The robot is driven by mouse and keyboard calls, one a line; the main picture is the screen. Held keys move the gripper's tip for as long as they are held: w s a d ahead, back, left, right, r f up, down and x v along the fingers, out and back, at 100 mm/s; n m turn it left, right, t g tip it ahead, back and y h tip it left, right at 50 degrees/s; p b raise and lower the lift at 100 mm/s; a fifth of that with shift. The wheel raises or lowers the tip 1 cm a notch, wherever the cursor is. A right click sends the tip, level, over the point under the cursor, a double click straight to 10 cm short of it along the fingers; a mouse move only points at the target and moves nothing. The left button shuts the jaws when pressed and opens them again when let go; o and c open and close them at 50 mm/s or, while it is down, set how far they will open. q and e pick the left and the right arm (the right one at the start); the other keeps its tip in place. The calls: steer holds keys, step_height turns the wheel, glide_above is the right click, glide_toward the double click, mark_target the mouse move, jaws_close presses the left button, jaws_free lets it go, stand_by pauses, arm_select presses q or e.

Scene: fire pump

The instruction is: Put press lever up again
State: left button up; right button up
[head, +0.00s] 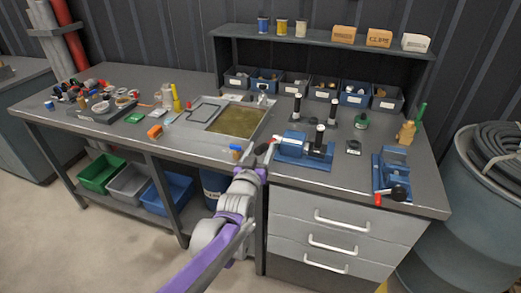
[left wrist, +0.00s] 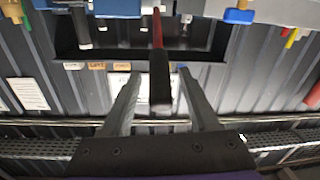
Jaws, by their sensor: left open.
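The blue press (head: 303,147) with black upright posts stands near the front edge of the workbench, right of my left gripper. My left gripper (head: 263,153) is at the bench's front edge, just left of the press, with its jaws open. In the left wrist view, a lever with a red shaft and black grip (left wrist: 159,80) lies between the two spread fingers (left wrist: 159,76). There is a visible gap on each side of it. In the head view the lever is small and partly hidden by the gripper. My right gripper is not in view.
A blue vise (head: 388,172) with a black and red handle stands further right. A shallow metal tray (head: 262,122) lies behind my gripper. A drawer unit (head: 340,235) fills the space below the press.

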arm_select(q)
jaws_close()
stand_by(1.4)
